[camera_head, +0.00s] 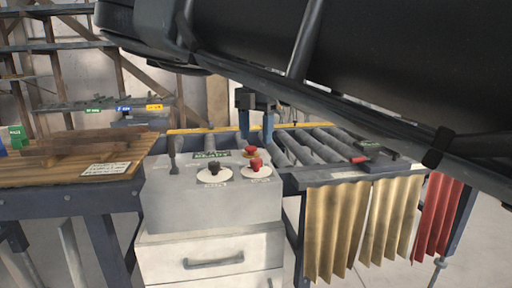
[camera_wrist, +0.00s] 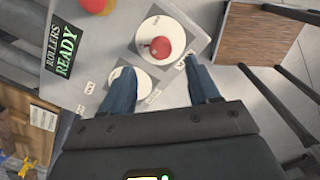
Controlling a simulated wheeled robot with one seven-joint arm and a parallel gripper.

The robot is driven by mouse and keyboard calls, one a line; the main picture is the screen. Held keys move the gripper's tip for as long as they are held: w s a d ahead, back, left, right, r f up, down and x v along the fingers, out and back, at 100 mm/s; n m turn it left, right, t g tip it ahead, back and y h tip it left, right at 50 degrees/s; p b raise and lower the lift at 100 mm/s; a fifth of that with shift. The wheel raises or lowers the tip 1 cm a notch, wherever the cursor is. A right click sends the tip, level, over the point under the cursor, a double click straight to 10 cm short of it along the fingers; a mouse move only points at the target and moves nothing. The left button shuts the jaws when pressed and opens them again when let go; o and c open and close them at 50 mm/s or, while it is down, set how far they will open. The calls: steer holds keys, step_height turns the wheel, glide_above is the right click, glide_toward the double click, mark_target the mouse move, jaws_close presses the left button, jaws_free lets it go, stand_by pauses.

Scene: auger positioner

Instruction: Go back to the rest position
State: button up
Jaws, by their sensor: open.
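My gripper (camera_head: 256,122) has two blue fingers pointing down over the back of the control box (camera_head: 190,200), with nothing between them. In the wrist view the fingers (camera_wrist: 162,86) stand apart. A red knob (camera_wrist: 160,47) on a white disc shows just beyond the gap between them. The red knob (camera_head: 256,164) also shows in the head view, right of a black knob (camera_head: 214,167) on its own white disc. A red button (camera_head: 251,151) sits behind them. In the wrist view my left finger covers part of a second white disc (camera_wrist: 147,82). My dark arm fills the upper right of the head view.
A lever (camera_head: 172,148) stands at the box's left. A green sign (camera_wrist: 62,50) reads "ROLLERS READY". A wooden-topped table (camera_head: 60,170) is left of the box. A roller conveyor (camera_head: 320,150) with yellow and red hanging strips (camera_head: 337,225) is to the right. Shelves stand back left.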

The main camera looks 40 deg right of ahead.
steer(key=shift+r, duration=0.5)
